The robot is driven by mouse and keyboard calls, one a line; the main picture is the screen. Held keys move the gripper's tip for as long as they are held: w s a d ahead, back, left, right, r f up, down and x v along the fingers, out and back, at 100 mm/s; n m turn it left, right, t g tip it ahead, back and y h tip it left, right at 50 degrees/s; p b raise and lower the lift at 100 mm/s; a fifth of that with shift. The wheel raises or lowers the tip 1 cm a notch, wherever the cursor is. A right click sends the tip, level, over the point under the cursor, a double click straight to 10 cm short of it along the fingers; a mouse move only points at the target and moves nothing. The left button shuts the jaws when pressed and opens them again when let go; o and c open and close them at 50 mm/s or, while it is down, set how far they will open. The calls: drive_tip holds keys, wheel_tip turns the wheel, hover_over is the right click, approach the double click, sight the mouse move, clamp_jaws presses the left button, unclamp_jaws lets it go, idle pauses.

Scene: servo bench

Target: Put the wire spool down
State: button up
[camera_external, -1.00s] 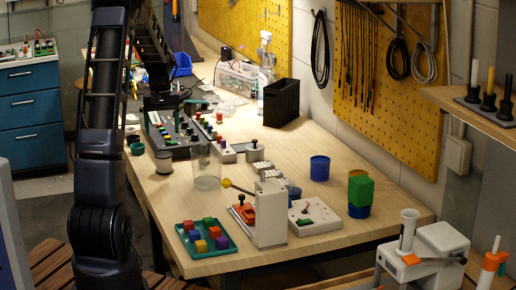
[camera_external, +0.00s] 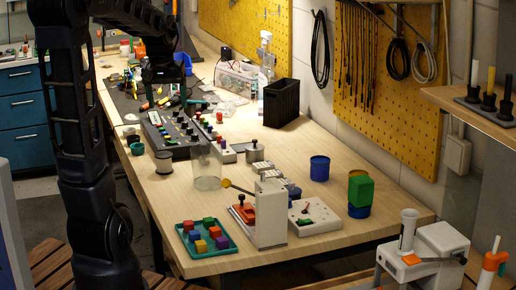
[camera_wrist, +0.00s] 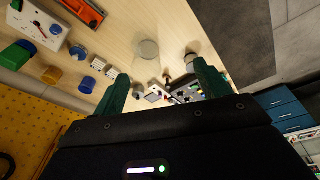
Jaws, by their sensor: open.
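The wire spool (camera_external: 163,162), a small cylinder with a dark top, stands upright on the bench near its left edge, beside the clear jar (camera_external: 207,172). In the wrist view the spool (camera_wrist: 190,58) appears small, beyond my fingers and near the bench edge. My gripper (camera_external: 172,103) is over the far part of the bench, behind the spool and apart from it. In the wrist view its two green fingers (camera_wrist: 160,88) are spread wide, with nothing held between them.
A dark control panel (camera_external: 178,138) with several knobs lies behind the spool. A teal tray (camera_external: 208,246) of coloured blocks is at the front. The right part of the bench has bare wood.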

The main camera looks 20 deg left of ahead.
drive_tip(key=s+d+m+t, duration=0.1)
drive_tip(key=s+d, duration=0.2)
drive_tip(key=s, duration=0.6)
drive_tip(key=s+d+m+t, duration=0.1)
drive_tip(key=s+d+m, duration=0.1)
drive_tip(key=s, duration=0.8)
drive_tip(key=shift+d+r, duration=0.2)
drive_tip(key=shift+d, duration=0.65)
